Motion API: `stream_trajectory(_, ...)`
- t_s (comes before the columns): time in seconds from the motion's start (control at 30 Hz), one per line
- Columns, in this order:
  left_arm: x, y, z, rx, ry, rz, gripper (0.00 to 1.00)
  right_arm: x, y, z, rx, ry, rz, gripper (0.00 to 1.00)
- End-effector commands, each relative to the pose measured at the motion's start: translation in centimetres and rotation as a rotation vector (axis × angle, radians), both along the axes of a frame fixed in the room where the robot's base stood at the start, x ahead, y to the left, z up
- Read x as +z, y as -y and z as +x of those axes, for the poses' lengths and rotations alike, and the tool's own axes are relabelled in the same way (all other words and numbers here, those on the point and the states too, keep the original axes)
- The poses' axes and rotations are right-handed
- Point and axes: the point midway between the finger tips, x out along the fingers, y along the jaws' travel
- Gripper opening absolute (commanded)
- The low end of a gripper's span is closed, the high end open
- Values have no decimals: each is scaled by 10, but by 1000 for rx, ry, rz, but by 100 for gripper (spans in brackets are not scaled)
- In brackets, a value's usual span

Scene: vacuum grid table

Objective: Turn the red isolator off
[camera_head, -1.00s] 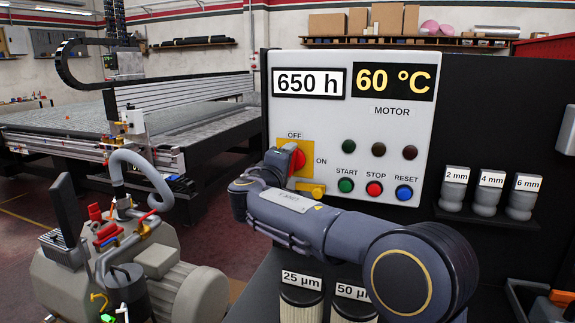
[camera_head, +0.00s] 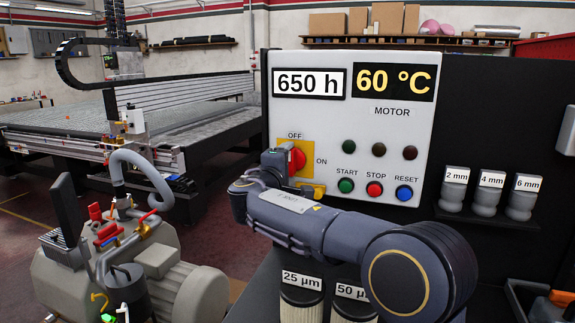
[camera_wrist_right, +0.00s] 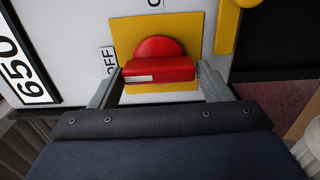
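The red isolator (camera_head: 298,158) is a rotary handle on a yellow plate (camera_head: 312,147) on the panel, with OFF above it and ON to its right. In the right wrist view its red bar (camera_wrist_right: 160,70) lies across the picture, and the white mark on it is toward the OFF label (camera_wrist_right: 108,60). My right gripper (camera_head: 284,165) is at the handle; in the wrist view its fingers (camera_wrist_right: 160,78) stand one at each end of the bar, seemingly shut on it. In the head view the gripper hides part of the handle. My left gripper is not in view.
START (camera_head: 345,185), STOP (camera_head: 374,189) and RESET (camera_head: 404,192) buttons sit right of the isolator. My right forearm passes in front of the panel, above the filter jars (camera_head: 301,300). A grey pump (camera_head: 190,290) stands at the lower left.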

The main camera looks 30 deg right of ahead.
Motion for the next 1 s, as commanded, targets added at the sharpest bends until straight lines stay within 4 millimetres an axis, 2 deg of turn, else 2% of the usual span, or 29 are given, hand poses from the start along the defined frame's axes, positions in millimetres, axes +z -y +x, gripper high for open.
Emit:
stream_trajectory(0.03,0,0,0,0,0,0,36,0,0,0,0,0,0,78)
stream_trajectory(0.1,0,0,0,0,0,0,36,0,0,0,0,1,1,87)
stream_trajectory(0.43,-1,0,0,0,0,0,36,0,-3,-2,1,3,3,87)
stream_trajectory(0.8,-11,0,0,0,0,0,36,0,-47,-39,4,3,3,87)
stream_trajectory(1.0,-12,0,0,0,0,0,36,0,-59,-50,2,2,2,87)
